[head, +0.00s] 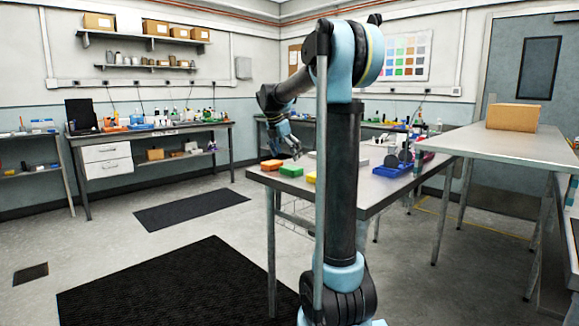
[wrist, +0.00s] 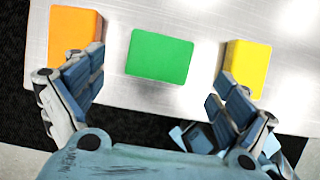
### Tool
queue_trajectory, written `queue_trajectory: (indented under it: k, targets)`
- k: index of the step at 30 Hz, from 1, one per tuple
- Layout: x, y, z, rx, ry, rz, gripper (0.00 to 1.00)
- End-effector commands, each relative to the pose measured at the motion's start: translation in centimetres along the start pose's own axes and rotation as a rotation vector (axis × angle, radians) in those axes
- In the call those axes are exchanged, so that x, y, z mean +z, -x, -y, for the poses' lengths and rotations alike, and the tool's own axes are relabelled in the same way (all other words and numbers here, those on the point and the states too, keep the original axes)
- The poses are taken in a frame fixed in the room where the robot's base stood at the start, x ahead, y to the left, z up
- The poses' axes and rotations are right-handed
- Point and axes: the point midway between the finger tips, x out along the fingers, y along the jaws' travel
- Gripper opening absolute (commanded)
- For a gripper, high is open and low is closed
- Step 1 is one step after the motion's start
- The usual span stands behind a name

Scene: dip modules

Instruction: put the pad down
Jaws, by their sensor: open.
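A green pad (wrist: 160,56) lies flat on the grey metal table (wrist: 198,20), between an orange pad (wrist: 72,30) on the left and a yellow pad (wrist: 248,66) on the right. In the head view the green pad (head: 291,170) also sits near the table's left edge, with the orange pad (head: 271,164) and yellow pad (head: 311,177) on either side. My gripper (head: 287,150) is above this row, pointing down. In the wrist view my gripper (wrist: 158,80) is open and empty, its fingers spread wider than the green pad. The pads show no gap beneath them.
A blue tray (head: 391,170) with dark round items stands farther right on the same table. A higher table (head: 490,146) with a cardboard box (head: 512,117) is at the right. Dark mats (head: 190,209) lie on the floor. The table's near edge is close to the pads.

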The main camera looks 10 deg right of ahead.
Motion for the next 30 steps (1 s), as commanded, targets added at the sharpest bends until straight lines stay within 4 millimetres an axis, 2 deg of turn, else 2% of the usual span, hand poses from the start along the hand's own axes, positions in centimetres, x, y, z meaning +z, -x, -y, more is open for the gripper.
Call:
queue_trajectory:
  k: [3, 9, 13, 20, 23, 26, 30]
  targets:
    - [-0.1, 2.3, 0.0, 0.001, 0.001, 0.0, 0.94]
    - [0.0, 5.0, -0.1, 0.001, 0.001, 0.001, 0.94]
    - [-0.1, 5.9, -0.1, 0.001, 0.001, 0.001, 0.94]
    - [-0.2, 6.1, 0.3, 0.001, -0.015, -0.002, 0.94]
    - [-0.8, 5.9, 1.9, 0.004, -0.082, -0.012, 0.94]
    - [-2.1, 5.4, 4.6, 0.007, -0.21, -0.031, 0.94]
    - [-4.7, 4.3, 9.3, 0.007, -0.445, -0.067, 0.94]
